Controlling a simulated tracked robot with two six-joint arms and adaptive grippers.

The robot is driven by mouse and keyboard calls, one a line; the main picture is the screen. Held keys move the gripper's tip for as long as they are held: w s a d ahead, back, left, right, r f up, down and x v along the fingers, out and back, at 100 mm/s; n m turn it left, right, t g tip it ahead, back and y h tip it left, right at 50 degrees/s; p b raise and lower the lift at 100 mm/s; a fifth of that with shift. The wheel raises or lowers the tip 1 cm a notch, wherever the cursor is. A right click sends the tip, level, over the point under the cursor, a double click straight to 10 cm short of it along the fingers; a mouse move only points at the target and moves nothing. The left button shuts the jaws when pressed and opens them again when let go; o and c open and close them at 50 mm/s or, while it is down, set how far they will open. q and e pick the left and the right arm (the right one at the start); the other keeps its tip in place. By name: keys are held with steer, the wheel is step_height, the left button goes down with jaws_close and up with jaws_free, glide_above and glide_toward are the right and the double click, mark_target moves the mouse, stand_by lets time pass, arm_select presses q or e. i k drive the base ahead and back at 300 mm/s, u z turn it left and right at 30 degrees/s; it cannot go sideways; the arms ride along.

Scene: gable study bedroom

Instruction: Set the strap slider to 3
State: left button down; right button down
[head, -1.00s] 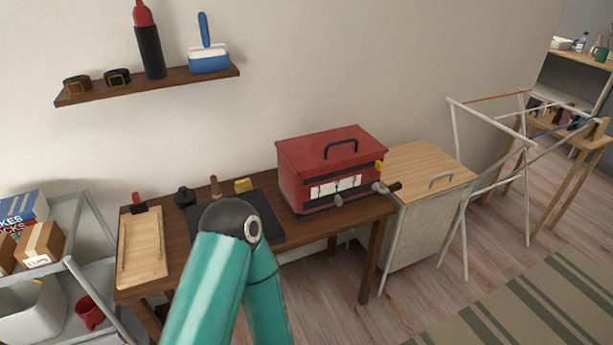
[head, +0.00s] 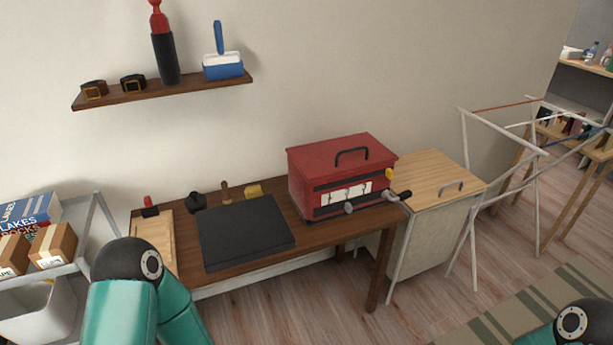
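The red box (head: 341,180) stands on the right end of the dark wooden table. It has a black top handle, white panels (head: 345,193) with small dark marks on its front, a grey knob, a yellow knob and a crank-like dark handle at the right. Any strap slider or number scale is too small to make out, so I cannot tell its setting. My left arm's teal links cover the lower left, and part of my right arm shows at the bottom right corner. Neither gripper is in view.
A black mat (head: 246,233) lies on the table (head: 285,258), left of the box. A wooden board (head: 154,237) is partly hidden by my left arm. A wall shelf (head: 160,91) hangs above. A wooden-topped cabinet (head: 440,176) and a white rack stand right.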

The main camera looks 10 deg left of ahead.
mark_target(347, 207)
steer(key=u, duration=0.15)
steer(key=i, duration=1)
steer(key=z, duration=0.05)
